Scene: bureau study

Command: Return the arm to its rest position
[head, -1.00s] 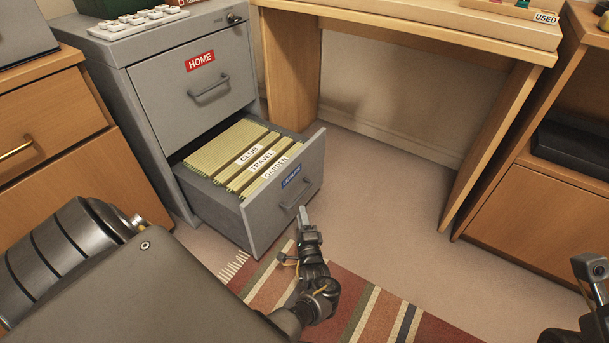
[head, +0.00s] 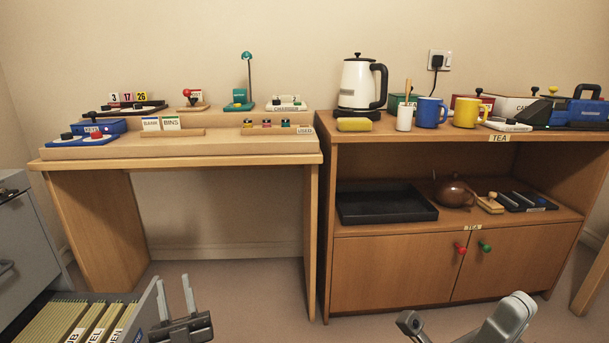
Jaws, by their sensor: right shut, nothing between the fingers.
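My left gripper (head: 175,296) is at the lower left. Its two fingers point up and stand apart, with nothing seen between them. It is beside the front of the pulled-out file drawer (head: 148,305), just right of it in the picture; I cannot tell whether they touch. Part of my right arm shows at the bottom, right of centre, with the small dark end (head: 410,323) of the right gripper, shut and empty, low in the picture. Most of both arms is below the frame.
The grey filing cabinet (head: 25,240) stands at the left with its lower drawer open, holding folders. A wooden desk (head: 190,160) and a tea cabinet (head: 385,270) stand ahead, bearing a kettle (head: 357,82), mugs and desk items. Floor between them and me is clear.

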